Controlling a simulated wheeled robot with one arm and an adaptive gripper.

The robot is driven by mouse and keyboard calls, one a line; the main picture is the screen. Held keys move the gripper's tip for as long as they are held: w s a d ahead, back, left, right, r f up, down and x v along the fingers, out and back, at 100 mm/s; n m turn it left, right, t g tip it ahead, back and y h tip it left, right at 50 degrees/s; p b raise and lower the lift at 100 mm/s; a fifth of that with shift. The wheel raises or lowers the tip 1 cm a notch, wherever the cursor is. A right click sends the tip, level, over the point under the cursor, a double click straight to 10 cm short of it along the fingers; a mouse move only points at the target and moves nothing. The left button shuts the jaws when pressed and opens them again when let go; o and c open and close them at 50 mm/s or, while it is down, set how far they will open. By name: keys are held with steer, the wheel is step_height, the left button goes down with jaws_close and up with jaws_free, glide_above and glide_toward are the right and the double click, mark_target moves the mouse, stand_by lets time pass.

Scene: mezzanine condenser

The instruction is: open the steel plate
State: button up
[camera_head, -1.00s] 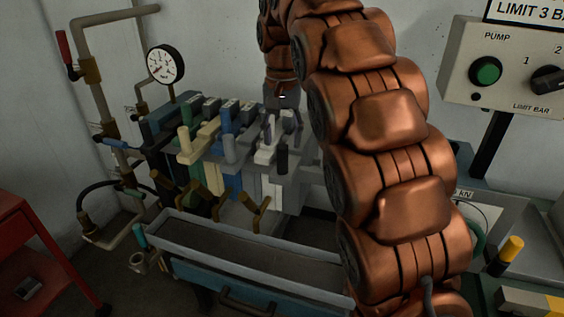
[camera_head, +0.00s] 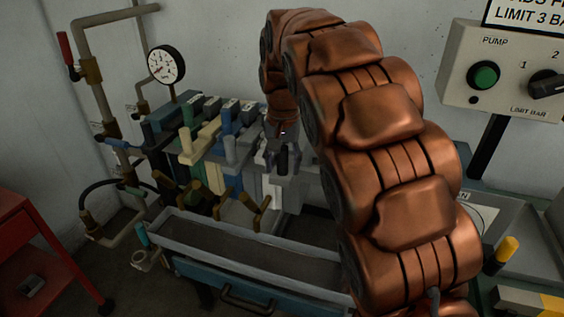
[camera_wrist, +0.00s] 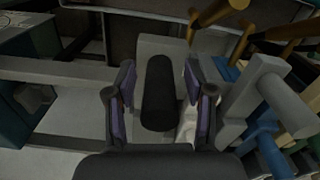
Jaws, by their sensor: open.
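The steel plate (camera_wrist: 158,45), grey with a black cylindrical handle (camera_wrist: 158,100), lies under my gripper in the wrist view. In the head view its dark handle is mostly covered by my gripper (camera_head: 283,158) at the right end of the row of plates. My gripper (camera_wrist: 160,80) is open, with one finger on each side of the black handle. Gaps show between the handle and both fingers, so it is not gripped. The handle's far end and much of the plate are hidden in the head view.
White, grey, blue (camera_head: 227,118) and yellow (camera_head: 208,130) plates with upright handles stand close on the left. Brass levers (camera_head: 255,213) and a grey trough (camera_head: 235,262) are in front. A pressure gauge (camera_head: 165,64) and pipes stand left, a pump panel (camera_head: 500,75) right.

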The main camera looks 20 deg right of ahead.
steer(key=shift+f, duration=0.1)
steer(key=shift+c, duration=0.3)
jaws_close()
stand_by(0.4)
